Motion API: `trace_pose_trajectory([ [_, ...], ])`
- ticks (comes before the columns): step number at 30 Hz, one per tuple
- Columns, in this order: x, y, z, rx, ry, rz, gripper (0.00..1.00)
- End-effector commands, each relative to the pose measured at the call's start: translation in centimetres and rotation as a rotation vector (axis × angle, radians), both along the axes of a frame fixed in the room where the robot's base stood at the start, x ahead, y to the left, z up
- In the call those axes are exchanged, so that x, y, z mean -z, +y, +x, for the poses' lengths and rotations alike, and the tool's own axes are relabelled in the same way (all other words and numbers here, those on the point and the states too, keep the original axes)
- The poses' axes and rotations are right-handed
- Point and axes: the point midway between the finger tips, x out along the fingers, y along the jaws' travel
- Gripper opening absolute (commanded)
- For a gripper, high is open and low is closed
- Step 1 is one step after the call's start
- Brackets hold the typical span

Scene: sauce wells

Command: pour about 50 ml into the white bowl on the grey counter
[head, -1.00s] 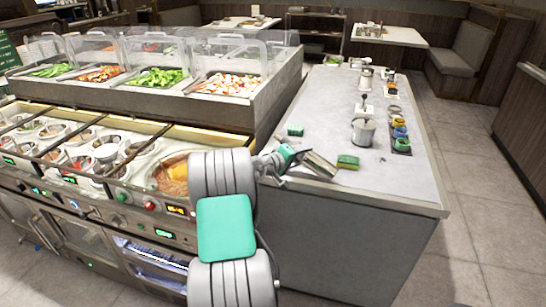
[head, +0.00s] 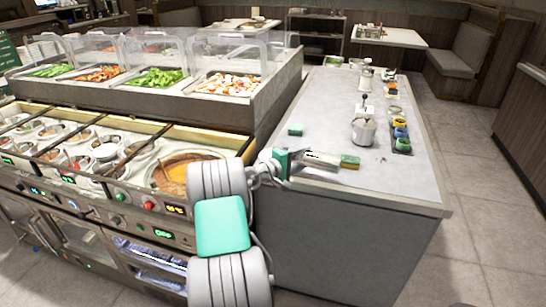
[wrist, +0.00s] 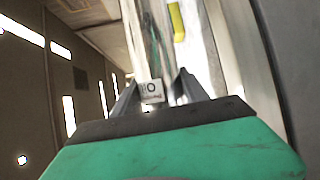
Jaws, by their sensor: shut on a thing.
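My gripper (head: 302,156) is over the near left edge of the grey counter (head: 330,205). It is shut on a shiny metal thing (head: 322,159), which points right, roughly level. In the wrist view the metal thing (wrist: 146,42) runs away between the fingers, with a small white label (wrist: 151,92) at its near end. Its opening and contents are hidden. I cannot pick out the white bowl for certain; a small pale round dish (head: 394,109) lies on the counter's right side.
A green and yellow sponge (head: 349,162) lies just beyond the held thing's end. A green block (head: 295,129) lies behind the gripper. A metal pot (head: 363,131) and a dark tray of coloured jars (head: 402,146) stand to the right. Heated sauce wells (head: 130,145) are at left.

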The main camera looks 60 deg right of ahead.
Motion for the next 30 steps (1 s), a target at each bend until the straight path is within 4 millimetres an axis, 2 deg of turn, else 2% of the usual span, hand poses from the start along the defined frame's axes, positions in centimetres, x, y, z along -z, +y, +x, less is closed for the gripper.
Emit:
trace_pose_trajectory([
  [30, -1.6, 0.0, 0.3, 0.001, 0.125, 0.001, 0.0],
])
